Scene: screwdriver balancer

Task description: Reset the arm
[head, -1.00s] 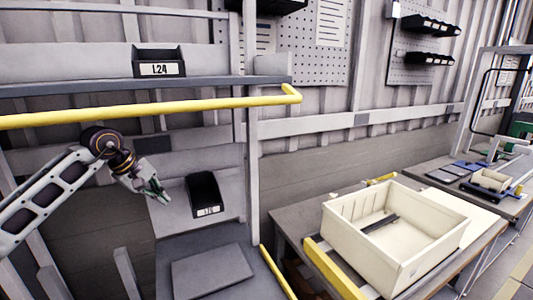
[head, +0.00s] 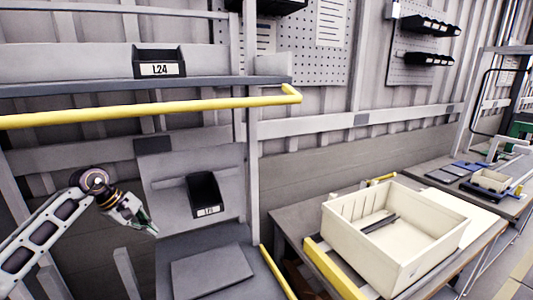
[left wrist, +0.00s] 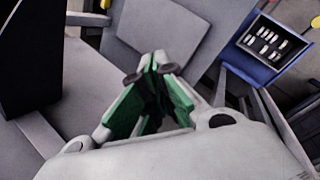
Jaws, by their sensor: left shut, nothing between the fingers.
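My left arm comes in from the left in the head view. Its gripper (head: 150,228) hangs at the lower left, in front of the lower shelf and pointing down to the right. The left wrist view shows the green-padded fingers (left wrist: 152,70) with their tips together and nothing between them. The gripper is apart from the black bin (head: 204,193) that stands on the lower shelf. My right gripper is in neither view.
A yellow rail (head: 150,108) runs across above my left arm, below a black bin labelled L24 (head: 159,62). A flat grey panel (head: 212,270) lies below the lower shelf. A cream crate (head: 440,243) stands on the table at right. A blue tray (left wrist: 262,45) shows in the left wrist view.

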